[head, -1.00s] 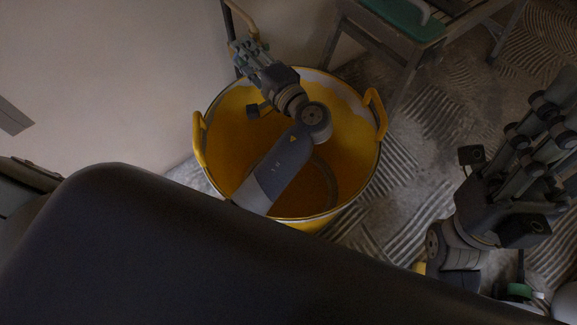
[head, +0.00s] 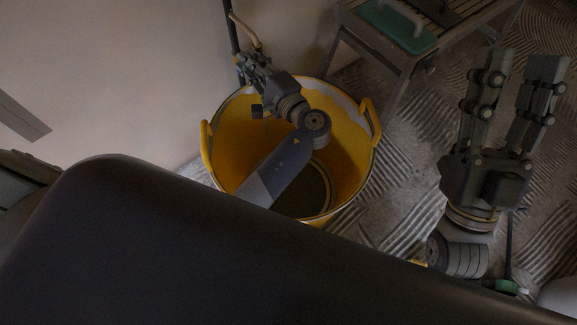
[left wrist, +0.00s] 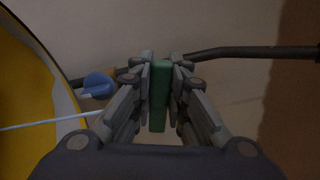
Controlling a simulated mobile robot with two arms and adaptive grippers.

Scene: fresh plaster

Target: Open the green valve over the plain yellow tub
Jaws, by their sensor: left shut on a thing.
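The plain yellow tub (head: 362,145) stands on the floor by the wall in the head view; its wall also shows at the left of the left wrist view (left wrist: 25,85). My left gripper (head: 246,53) reaches over the tub's far rim to the pipe. In the left wrist view my left gripper (left wrist: 160,65) is shut on the green valve handle (left wrist: 159,95), which stands edge-on between the fingers. The handle is hidden in the head view. My right gripper (head: 522,62) is open and empty, off to the right above the floor.
A blue valve handle (left wrist: 98,85) sits on the dark pipe (left wrist: 250,52), left of the green one. A thin pale line (left wrist: 45,122) crosses below it. A metal stand with a green-topped item (head: 398,25) is behind the tub. Ridged floor between tub and right gripper is clear.

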